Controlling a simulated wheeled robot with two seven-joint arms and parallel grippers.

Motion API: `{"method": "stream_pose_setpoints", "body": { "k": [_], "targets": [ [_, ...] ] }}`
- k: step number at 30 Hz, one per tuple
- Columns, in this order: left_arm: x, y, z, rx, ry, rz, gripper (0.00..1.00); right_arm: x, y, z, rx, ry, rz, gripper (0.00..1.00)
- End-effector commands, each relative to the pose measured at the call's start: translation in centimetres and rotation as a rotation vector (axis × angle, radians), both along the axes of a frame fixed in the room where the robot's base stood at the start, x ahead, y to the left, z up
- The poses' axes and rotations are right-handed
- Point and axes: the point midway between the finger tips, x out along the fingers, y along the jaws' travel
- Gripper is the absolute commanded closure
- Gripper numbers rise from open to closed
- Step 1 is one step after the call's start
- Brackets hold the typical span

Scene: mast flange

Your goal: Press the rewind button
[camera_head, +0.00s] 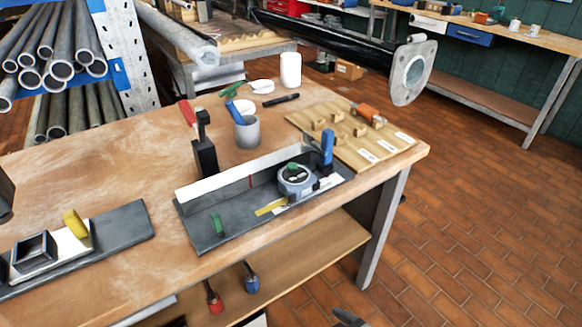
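A round grey tape measure (296,180) sits on a dark grey plate (190,232) near the front of the wooden workbench. A green button (293,167) shows on its top. A short yellow tape (271,207) sticks out from it toward the lower left. A dark grey tip (349,318) at the bottom edge looks like part of my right gripper, well below the bench front and apart from the tape measure. Most of it is cut off, so its opening cannot be told. My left gripper is not clearly in view.
A long light metal bar (245,171) stands behind the tape measure. A blue clamp handle (327,147) rises at its right, and a black clamp (203,153) stands behind left. A wooden board (375,155) with blocks lies right. The floor right is free.

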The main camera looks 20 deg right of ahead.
Motion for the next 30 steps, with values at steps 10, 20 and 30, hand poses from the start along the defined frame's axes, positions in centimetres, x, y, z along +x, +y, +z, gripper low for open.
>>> {"method": "stream_pose_setpoints", "body": {
  "k": [10, 20, 30],
  "targets": [
    [0.11, 0.01, 0.03, 0.000, -0.002, -0.001, 0.64, 0.04, 0.07, 0.05, 0.003, -0.001, -0.002, 0.11],
    [0.56, 0.01, 0.29, 0.001, -0.013, 0.000, 0.64, 0.05, 0.08, 0.04, 0.003, -0.001, -0.002, 0.86],
    [0.54, 0.01, 0.29, 0.001, -0.013, 0.000, 0.64, 0.08, 0.07, 0.02, 0.003, -0.001, -0.002, 1.00]
  ]
}}
